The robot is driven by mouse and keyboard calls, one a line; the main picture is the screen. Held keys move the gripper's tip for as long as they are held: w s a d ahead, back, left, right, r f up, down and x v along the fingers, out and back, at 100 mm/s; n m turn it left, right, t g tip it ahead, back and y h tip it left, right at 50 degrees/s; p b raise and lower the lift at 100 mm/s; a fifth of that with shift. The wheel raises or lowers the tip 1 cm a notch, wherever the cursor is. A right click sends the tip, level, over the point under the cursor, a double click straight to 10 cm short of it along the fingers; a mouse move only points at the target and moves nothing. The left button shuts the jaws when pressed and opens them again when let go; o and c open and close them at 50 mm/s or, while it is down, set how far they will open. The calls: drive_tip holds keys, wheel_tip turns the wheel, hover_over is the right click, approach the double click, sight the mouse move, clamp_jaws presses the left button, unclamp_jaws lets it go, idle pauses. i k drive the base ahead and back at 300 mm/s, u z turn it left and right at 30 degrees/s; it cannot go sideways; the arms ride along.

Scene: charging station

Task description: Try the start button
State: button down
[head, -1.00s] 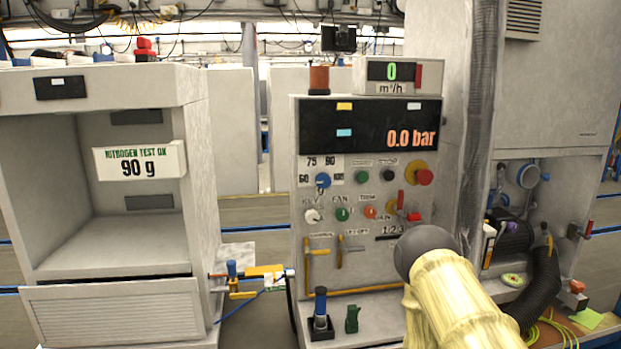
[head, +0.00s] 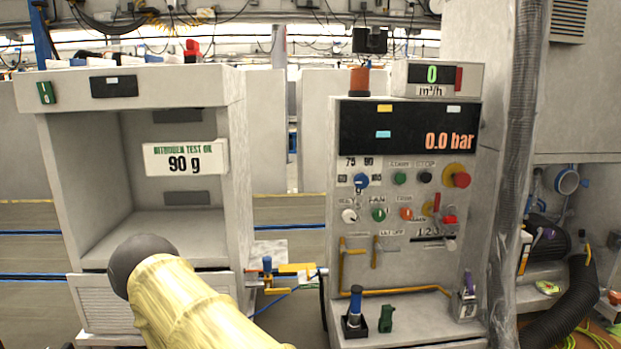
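The control panel (head: 335,215) stands right of centre in the head view. A green button (head: 400,178) sits in its upper button row, under a small label that seems to read START. A black button (head: 424,177) is just right of it, under a STOP label. The display (head: 405,128) reads 0.0 bar. My yellow-sleeved arm with a dark rounded end shows at the lower left, in front of the open cabinet and apart from the panel. No gripper fingers are in view.
A red knob (head: 461,180), a blue dial (head: 361,181) and several other controls crowd the panel. An open cabinet (head: 75,92) stands at left, with a valve (head: 267,268) on blue tubing between. A black hose (head: 565,310) lies at right. The panel's front is unobstructed.

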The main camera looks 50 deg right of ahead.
sight(400, 177)
drive_tip(key=u, duration=0.55)
drive_tip(key=i, duration=1.85)
drive_tip(key=z, duration=2.85)
